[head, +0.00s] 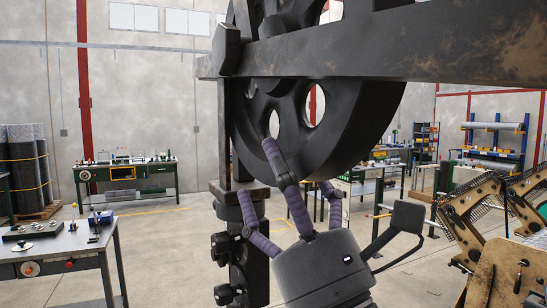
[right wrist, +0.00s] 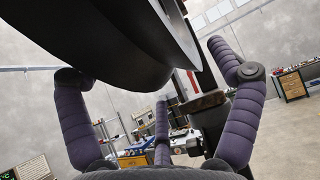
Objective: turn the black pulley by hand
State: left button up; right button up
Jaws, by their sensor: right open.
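The black pulley (head: 365,122) is a large spoked wheel with round openings, upright at the top centre of the head view behind a dark metal beam. My right gripper (head: 275,175), with ribbed purple fingers, is just below its lower rim. One finger overlaps the rim in the head view. In the right wrist view the pulley's dark underside (right wrist: 105,45) hangs above and between the spread fingers of the open right gripper (right wrist: 148,68). I cannot tell whether any finger touches it. My left gripper is not in view.
The worn beam (head: 440,48) crosses in front of the pulley. A dark post (head: 246,245) with knobs stands just left of my right gripper. A grey workbench (head: 60,245) is at left, and rusty toothed machine parts (head: 475,205) are at right. Open floor lies behind.

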aim_at(332, 163)
jog(key=shift+x, duration=1.2)
jog(key=shift+c, duration=0.3)
jog(key=c, duration=1.6)
jog(key=shift+s+d+r+g+p, duration=0.2)
jog(key=shift+s+g+p, duration=0.3)
jog(key=shift+p, duration=0.75)
jog(key=shift+c, duration=0.2)
jog(key=s+g+h+p, duration=0.1)
jog(key=p, duration=0.5)
jog(key=s+d+r+g+h+p, duration=0.1)
jog(key=s+g+p, duration=0.1)
jog(key=p, duration=0.4)
jog(key=s+d+g+p, duration=0.1)
jog(key=s+g+p, duration=0.1)
jog(key=p, duration=0.5)
jog(key=shift+r+h, duration=0.3)
jog(key=shift+h, duration=0.1)
jog(key=shift+s+d+p, duration=0.15)
jog(key=shift+p, duration=0.8)
jog(key=shift+f, duration=0.1)
jog(key=o, duration=1.7)
